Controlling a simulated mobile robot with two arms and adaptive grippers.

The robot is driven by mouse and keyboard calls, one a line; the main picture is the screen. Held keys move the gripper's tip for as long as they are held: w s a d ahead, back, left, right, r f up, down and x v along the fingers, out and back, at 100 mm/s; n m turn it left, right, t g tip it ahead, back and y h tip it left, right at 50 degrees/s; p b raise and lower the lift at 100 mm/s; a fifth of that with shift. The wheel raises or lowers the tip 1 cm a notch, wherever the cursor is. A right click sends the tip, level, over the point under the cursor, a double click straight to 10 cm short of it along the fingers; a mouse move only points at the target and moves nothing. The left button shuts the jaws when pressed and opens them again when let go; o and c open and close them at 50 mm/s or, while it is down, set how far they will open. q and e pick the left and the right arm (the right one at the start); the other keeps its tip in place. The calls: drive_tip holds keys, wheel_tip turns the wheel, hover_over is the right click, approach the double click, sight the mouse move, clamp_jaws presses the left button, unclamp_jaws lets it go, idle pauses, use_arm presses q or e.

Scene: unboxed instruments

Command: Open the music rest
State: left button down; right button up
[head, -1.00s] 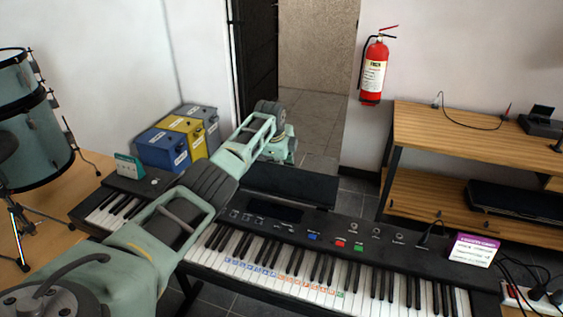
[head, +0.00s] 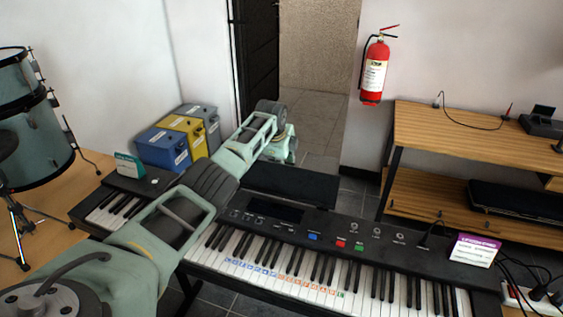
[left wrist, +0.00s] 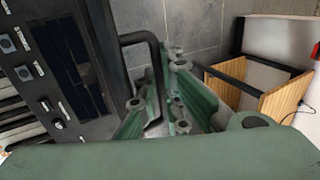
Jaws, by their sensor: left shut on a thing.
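The black electronic keyboard (head: 400,247) stands across the middle of the head view. Its music rest (head: 295,184) is a dark flat panel lying low along the back edge, behind the small display (head: 265,208). My left arm reaches over the keyboard, and my left gripper (head: 285,150) is at the rest's far side, its fingertips mostly hidden there. In the left wrist view, my green left fingers (left wrist: 165,100) are shut around a thin black bent bar (left wrist: 152,50), which appears to belong to the rest. My right gripper is not in view.
Blue, yellow and grey boxes (head: 180,135) stand behind the keyboard's left end. A drum (head: 35,140) is at the left. A wooden shelf (head: 470,145) and a red fire extinguisher (head: 374,72) are at the right. Cables and a small sign (head: 475,250) are at the keyboard's right end.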

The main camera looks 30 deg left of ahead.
use_arm(q)
drive_tip(key=shift+w+d, duration=0.1)
drive_tip(key=shift+w, duration=0.15)
idle(0.6)
